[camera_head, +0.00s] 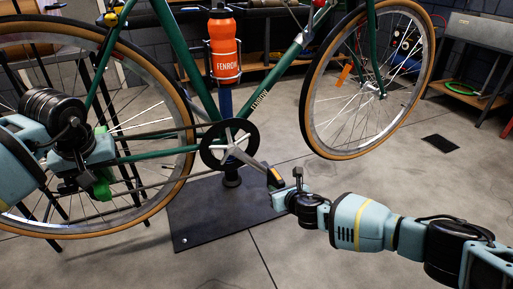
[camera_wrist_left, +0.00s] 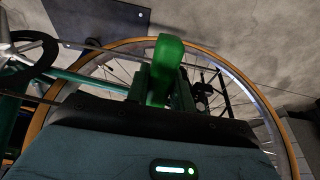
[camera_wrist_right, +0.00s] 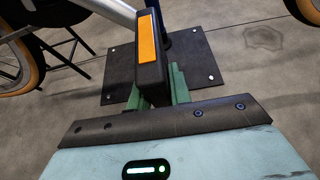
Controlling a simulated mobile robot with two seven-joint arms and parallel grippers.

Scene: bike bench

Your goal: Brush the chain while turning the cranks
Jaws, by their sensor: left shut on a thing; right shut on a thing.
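The green bike is held up on a stand, with its chainring (camera_head: 229,143) and crank near the middle of the head view. The chain (camera_head: 165,135) runs from the chainring back to the rear wheel. My right gripper (camera_head: 279,190) is shut on the pedal (camera_head: 274,177), which has an orange reflector (camera_wrist_right: 147,40) in the right wrist view. The crank points down and right. My left gripper (camera_wrist_left: 162,95) is shut on a green brush (camera_wrist_left: 168,58), beside the rear wheel. The brush also shows low in the head view (camera_head: 101,186). Whether its bristles touch the chain is hidden.
The dark stand base plate (camera_head: 220,215) lies on the floor under the bike. An orange bottle (camera_head: 224,50) sits on the frame. The rear wheel (camera_head: 178,95) is close to my left arm. A workbench (camera_head: 478,40) stands at the far right.

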